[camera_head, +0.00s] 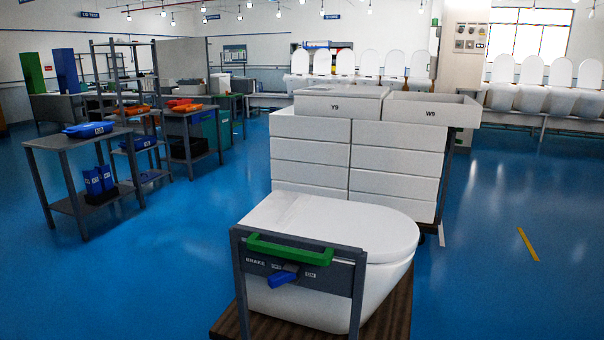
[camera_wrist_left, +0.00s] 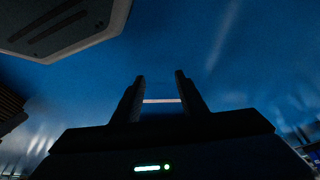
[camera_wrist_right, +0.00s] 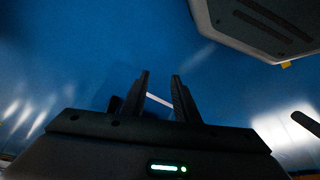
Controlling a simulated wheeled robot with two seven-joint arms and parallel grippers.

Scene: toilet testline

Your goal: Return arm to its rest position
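My left gripper (camera_wrist_left: 160,90) shows in the left wrist view with its two fingers apart. Nothing is between them but blue floor and a thin pale line. My right gripper (camera_wrist_right: 160,85) shows in the right wrist view, also with fingers apart and empty, over blue floor. Neither gripper nor arm shows in the head view. In the head view a white toilet (camera_head: 340,228) with its lid down stands on a dark wooden base, behind a grey brace frame (camera_head: 300,272) with a green handle (camera_head: 290,249) and a blue lever (camera_head: 283,277). No gripper touches them.
Grey tables (camera_head: 62,142) with blue and orange trays stand at the left. Several toilets line the back.

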